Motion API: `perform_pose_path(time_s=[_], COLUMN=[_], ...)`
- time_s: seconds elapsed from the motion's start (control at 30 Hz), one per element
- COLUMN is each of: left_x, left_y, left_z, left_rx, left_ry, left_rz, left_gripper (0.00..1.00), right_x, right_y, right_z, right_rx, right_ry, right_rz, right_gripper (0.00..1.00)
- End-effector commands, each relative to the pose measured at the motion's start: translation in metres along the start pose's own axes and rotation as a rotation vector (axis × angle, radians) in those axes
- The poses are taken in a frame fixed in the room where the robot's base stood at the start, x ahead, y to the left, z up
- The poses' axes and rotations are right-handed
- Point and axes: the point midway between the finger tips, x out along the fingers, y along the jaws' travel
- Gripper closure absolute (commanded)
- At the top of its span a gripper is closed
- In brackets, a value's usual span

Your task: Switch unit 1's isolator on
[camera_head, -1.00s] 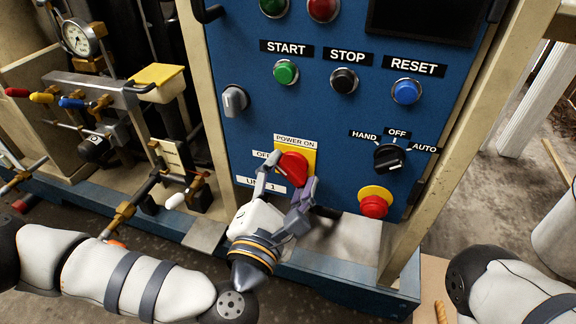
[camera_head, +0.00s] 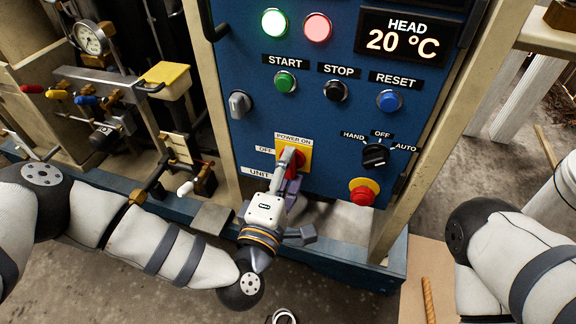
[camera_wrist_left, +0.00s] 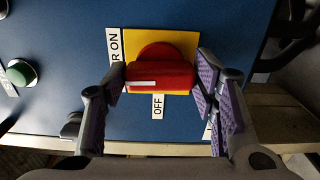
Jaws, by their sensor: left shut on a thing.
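The red isolator handle (camera_head: 299,158) sits on a yellow plate on the blue panel, under the POWER ON label (camera_head: 293,139). The OFF label (camera_head: 265,150) is to its left. In the left wrist view the red handle (camera_wrist_left: 160,77) lies with one end toward the POWER ON label. My left gripper (camera_head: 291,163) is shut on this handle, with a finger at each end in the left wrist view (camera_wrist_left: 162,84). The gripper hides part of the handle and of the UNIT label (camera_head: 256,172) in the head view. My right gripper is out of view.
Above are a lit green lamp (camera_head: 275,22), a lit red lamp (camera_head: 317,28) and a display (camera_head: 410,38) reading HEAD 20 °C. A red mushroom button (camera_head: 362,195) and a black selector (camera_head: 375,155) are to the right. Pipework and valves stand at left.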

Motion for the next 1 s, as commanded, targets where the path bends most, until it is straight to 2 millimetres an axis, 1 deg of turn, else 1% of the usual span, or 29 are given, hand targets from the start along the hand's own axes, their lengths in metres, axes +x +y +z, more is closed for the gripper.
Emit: perform_pose_path(time_s=[0.3,0.7,0.73,0.77,0.8,1.0], left_x=[0.0005,0.0005,0.0005,0.0005,0.0004,0.0002], left_y=[0.0007,0.0003,0.0003,0.0003,0.0002,0.0], left_z=[-0.0011,-0.0013,-0.0013,-0.0013,-0.0011,-0.0005], left_rx=[0.064,0.07,0.07,0.07,0.069,0.067], left_ry=[0.003,0.003,0.003,0.003,0.003,0.002], left_rz=[0.002,0.002,0.002,0.002,0.002,0.001], left_gripper=[0.75,0.75,0.42,0.36,0.27,0.27], right_x=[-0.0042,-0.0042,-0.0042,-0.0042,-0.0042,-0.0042], right_y=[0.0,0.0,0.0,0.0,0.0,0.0], right_z=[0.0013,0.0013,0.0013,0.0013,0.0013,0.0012], right_rx=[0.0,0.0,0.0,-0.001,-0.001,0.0], right_ry=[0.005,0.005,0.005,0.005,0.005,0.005], right_rz=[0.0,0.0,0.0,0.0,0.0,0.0], right_gripper=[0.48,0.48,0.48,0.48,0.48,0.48])
